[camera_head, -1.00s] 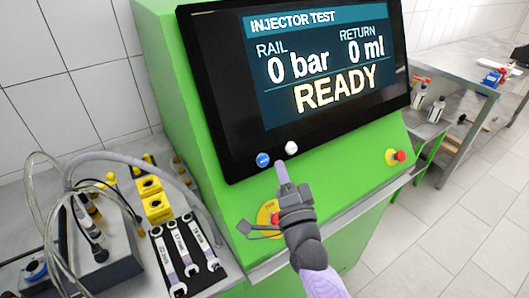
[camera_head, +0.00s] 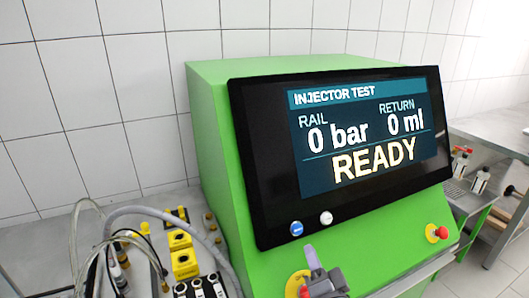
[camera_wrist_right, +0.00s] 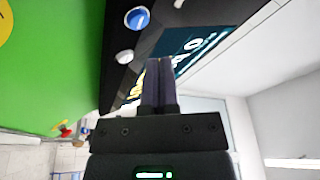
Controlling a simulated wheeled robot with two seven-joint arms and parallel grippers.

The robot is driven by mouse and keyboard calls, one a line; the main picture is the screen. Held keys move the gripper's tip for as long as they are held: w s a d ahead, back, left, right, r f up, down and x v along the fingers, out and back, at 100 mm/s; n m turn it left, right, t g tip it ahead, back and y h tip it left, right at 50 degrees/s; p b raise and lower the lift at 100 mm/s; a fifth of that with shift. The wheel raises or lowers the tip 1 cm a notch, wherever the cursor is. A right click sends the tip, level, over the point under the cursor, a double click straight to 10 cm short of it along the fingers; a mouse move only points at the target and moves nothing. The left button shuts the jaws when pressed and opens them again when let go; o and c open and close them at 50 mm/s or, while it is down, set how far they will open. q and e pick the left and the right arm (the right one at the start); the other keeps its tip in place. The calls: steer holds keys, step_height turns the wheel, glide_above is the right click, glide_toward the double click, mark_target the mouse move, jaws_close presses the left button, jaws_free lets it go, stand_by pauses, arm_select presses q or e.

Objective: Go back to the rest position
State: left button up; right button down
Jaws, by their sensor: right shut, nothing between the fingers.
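My right gripper (camera_head: 311,256) is at the lower middle of the head view, in front of the green cabinet's sloped front, below the screen's buttons. In the right wrist view its two fingers (camera_wrist_right: 159,85) lie together, shut and empty. A blue button (camera_head: 296,229) and a white button (camera_head: 326,218) sit on the black bezel just above the gripper; both also show in the wrist view, the blue one (camera_wrist_right: 137,18) at the top. I see a gap in the head view between fingertips and buttons. The screen (camera_head: 362,135) reads INJECTOR TEST, 0 bar, 0 ml, READY. My left gripper is not in view.
A red knob on a yellow base (camera_head: 437,233) sits at the cabinet's lower right. Yellow blocks (camera_head: 184,262), hoses and black-handled tools crowd the bench at lower left. A metal side table (camera_head: 495,133) stands at the right. The wall behind is white tile.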

steer(key=s+d+f+n+g+h, duration=0.1)
steer(key=s+f+n+g, duration=0.35)
steer(key=s, duration=0.35)
steer(key=s+d+f+n+g, duration=0.1)
steer(key=s+f+n+g, duration=0.25)
steer(key=s+g, duration=0.35)
steer(key=s+d+f+n+g+h, duration=0.1)
steer(key=s+f+n+g, duration=0.25)
steer(key=s, duration=0.55)
steer(key=s+f+n+g+b, duration=0.15)
steer(key=f+b, duration=0.25)
steer(key=f, duration=1)
steer(key=s+f+g+b, duration=0.1)
steer(key=s+f+b, duration=0.15)
steer(key=f, duration=1.05)
arm_select(q)
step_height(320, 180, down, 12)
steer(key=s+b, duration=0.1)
steer(key=b, duration=0.4)
arm_select(e)
steer(key=s+d+f+g, duration=0.1)
steer(key=s+d+f, duration=0.2)
steer(key=s+f, duration=0.9)
steer(key=shift+s+f+h, duration=0.2)
steer(key=shift+f+h, duration=0.1)
steer(key=shift+f, duration=0.4)
